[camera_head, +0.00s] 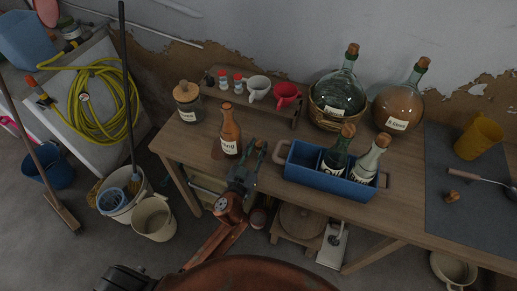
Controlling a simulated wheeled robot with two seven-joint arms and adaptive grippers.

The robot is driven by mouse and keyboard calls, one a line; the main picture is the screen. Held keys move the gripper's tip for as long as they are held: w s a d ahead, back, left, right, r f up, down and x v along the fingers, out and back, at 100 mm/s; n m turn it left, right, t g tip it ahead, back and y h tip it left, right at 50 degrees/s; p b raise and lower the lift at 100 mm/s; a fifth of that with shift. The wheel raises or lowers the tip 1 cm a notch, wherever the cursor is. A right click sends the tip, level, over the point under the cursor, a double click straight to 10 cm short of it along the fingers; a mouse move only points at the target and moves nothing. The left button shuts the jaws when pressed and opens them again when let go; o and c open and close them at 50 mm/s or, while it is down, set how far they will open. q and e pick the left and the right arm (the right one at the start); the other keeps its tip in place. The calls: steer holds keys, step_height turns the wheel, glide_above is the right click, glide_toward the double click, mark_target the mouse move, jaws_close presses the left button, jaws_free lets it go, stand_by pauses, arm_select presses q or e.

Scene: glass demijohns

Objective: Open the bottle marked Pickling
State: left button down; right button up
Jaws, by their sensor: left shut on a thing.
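My left gripper (246,168) is at the front edge of the wooden table (408,205), just right of an amber bottle (229,133). It is shut on a small brown thing (261,145) that looks like a cork; the fingers partly hide it. A dark green bottle (335,153) and a clear bottle (367,160), both corked, stand in a blue crate (331,182). A green demijohn (340,93) and a brownish demijohn (398,100), both corked, stand behind. Labels are too small to read surely, so I cannot tell which is Pickling. My right gripper is out of view.
A jar (188,103) stands at the table's left, beside a raised shelf with a white cup (258,88) and a red cup (287,94). A dark mat (462,222) holds a yellow jug (479,138), a ladle (472,177) and a loose cork (452,196). Buckets (153,218) stand on the floor left.

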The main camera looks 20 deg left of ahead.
arm_select(q)
steer(key=shift+f, duration=0.2)
steer(key=shift+f, duration=0.2)
steer(key=c, duration=1.6)
jaws_free()
steer(key=shift+r, duration=0.1)
